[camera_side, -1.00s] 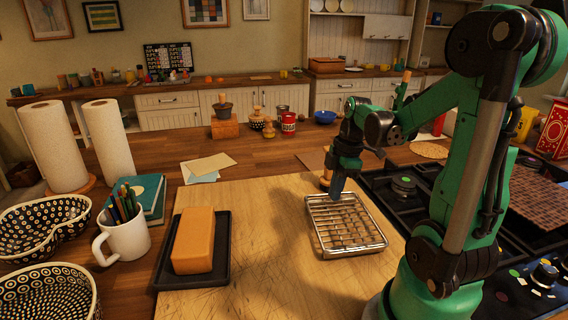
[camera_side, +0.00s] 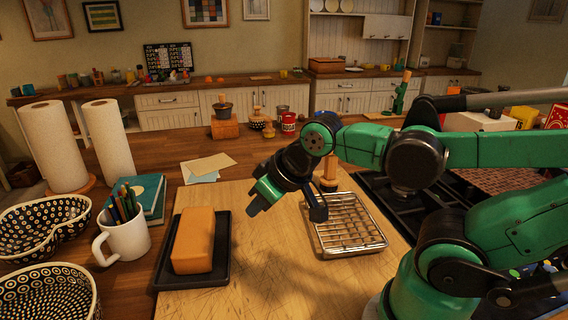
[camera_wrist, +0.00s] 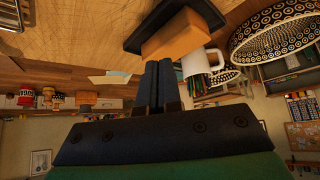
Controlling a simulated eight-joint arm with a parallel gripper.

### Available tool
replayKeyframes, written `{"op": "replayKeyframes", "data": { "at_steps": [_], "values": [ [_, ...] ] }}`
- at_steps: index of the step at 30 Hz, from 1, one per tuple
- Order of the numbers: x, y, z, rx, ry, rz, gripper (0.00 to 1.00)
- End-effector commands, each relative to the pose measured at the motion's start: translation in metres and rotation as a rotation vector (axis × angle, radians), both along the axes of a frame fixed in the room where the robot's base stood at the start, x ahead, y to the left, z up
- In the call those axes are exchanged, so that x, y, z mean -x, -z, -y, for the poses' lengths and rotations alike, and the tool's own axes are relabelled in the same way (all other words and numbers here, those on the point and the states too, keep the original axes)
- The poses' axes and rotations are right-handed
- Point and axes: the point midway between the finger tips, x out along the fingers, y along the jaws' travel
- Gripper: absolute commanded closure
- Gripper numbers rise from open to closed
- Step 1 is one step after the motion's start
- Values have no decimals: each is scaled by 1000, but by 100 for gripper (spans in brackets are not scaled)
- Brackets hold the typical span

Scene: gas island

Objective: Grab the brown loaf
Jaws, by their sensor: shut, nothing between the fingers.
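The brown loaf (camera_side: 194,240) is an orange-brown block lying on a black tray (camera_side: 222,268) on the wooden board, left of centre in the side view. It also shows in the wrist view (camera_wrist: 178,42), partly behind my fingers. My gripper (camera_side: 254,207) is shut and empty, in the air to the right of the loaf and above the board. It is apart from the loaf. In the wrist view my two dark fingers (camera_wrist: 158,66) are side by side with no gap between them.
A white mug with pens (camera_side: 126,238) and patterned bowls (camera_side: 42,222) stand left of the tray. A metal wire rack (camera_side: 345,224) lies on the board (camera_side: 262,270) to the right. Paper rolls (camera_side: 52,146) stand at the back left. Bare board lies between tray and rack.

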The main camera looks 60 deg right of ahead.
Motion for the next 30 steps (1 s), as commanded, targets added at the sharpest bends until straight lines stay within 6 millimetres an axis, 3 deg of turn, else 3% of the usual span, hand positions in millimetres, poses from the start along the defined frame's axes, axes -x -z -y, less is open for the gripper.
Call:
{"op": "replayKeyframes", "data": {
  "at_steps": [5,15,16,24,30],
  "values": [
    [0,0,0,0,0,-1,100],
    [0,0,0,1,-1,-2,3],
    [0,0,0,1,-1,-2,0],
    [-1,1,-1,3,2,-11,0],
    [-16,7,-11,57,80,-92,0]
  ]
}}
